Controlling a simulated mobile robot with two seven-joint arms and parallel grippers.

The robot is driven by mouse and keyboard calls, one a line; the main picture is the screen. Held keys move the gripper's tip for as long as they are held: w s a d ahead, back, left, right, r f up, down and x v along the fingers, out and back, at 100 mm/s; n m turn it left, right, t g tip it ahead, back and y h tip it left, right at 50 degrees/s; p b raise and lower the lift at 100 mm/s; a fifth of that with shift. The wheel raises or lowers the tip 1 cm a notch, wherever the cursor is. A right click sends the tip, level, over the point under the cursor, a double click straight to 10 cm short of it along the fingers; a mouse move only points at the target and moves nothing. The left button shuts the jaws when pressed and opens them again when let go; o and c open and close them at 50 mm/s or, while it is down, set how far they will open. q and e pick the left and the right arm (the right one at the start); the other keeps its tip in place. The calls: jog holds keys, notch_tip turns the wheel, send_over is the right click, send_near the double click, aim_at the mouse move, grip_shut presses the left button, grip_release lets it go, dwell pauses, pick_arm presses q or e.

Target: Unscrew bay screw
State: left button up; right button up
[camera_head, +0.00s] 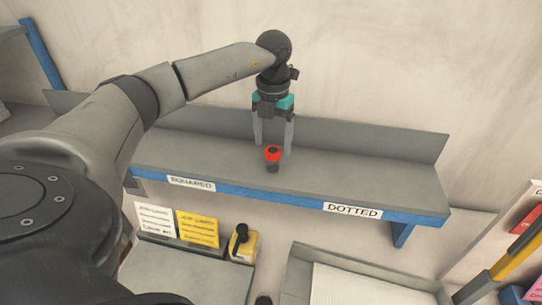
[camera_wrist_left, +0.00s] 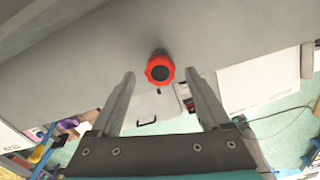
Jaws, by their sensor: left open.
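The bay screw (camera_head: 272,154) has a red knob on a dark stem and stands upright on the grey shelf (camera_head: 340,170), between the labels "SQUARED" and "DOTTED". In the left wrist view the red knob (camera_wrist_left: 160,69) shows ahead of the fingers, in line with the gap between them. My left gripper (camera_head: 273,143) points down at the shelf, its two fingers spread. In the left wrist view the left gripper (camera_wrist_left: 163,84) is open with nothing between its fingers. I cannot tell whether the fingers touch the knob. My right gripper is not in view.
The "SQUARED" label (camera_head: 191,183) and "DOTTED" label (camera_head: 352,210) are on the blue front edge. Below stand a grey box with white and yellow notes (camera_head: 198,229), a yellow block with a black knob (camera_head: 243,246) and a grey tray (camera_head: 300,270). The shelf's right part is clear.

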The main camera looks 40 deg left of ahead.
aim_at(273, 150)
pick_arm(q)
jog(key=shift+f+b, duration=1.5)
jog(key=shift+f, duration=1)
jog(key=shift+r, duration=0.1)
grip_shut()
